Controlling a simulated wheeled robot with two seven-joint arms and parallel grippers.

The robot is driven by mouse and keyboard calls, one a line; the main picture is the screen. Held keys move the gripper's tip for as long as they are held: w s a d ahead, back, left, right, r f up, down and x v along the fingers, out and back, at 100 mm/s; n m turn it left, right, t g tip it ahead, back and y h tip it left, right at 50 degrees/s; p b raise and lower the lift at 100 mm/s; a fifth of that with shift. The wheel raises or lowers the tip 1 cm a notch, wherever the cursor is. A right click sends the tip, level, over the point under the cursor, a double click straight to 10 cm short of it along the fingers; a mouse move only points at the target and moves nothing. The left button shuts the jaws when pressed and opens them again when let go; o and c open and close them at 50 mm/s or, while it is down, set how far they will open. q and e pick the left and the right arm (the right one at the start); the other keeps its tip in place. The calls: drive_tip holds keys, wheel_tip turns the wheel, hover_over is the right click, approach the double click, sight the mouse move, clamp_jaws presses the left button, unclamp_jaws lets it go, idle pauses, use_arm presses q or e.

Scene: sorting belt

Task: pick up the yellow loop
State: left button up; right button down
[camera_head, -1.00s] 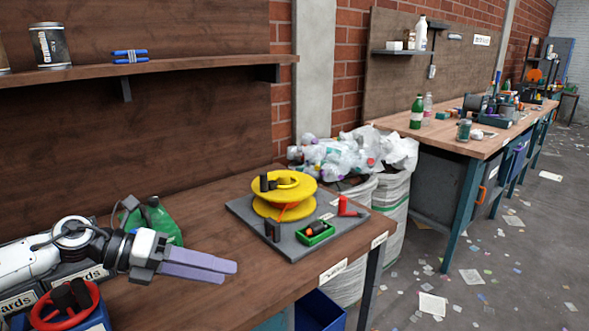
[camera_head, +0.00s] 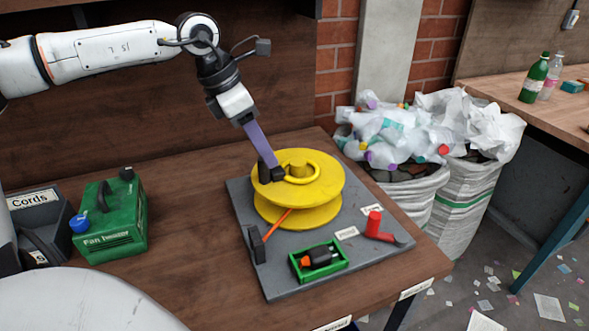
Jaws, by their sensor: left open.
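The yellow loop (camera_head: 308,178) is a thin ring lying on the top disc of a large yellow spool (camera_head: 327,193). A small black block (camera_head: 278,175) sits at the loop's left side. My left gripper (camera_head: 268,156) comes down from the upper left, with its purple fingers pointing at the black block. Its jaws are open, though one finger mostly covers the other from this angle. The fingertips are at or just above the block; I cannot tell whether they touch it. My right gripper is not in view.
The spool stands on a grey board (camera_head: 275,285). In front are a green tray (camera_head: 320,262) with small parts, a red-handled tool (camera_head: 376,227) and a black clip (camera_head: 257,244). A green box (camera_head: 112,215) stands left. Bags of bottles (camera_head: 408,130) stand beyond the bench's right edge.

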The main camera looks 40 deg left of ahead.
sight(277, 170)
use_arm(q)
drive_tip(key=shift+x, duration=3)
drive_tip(key=shift+w, duration=0.1)
drive_tip(key=c, duration=1.2)
drive_tip(key=shift+o, duration=0.2)
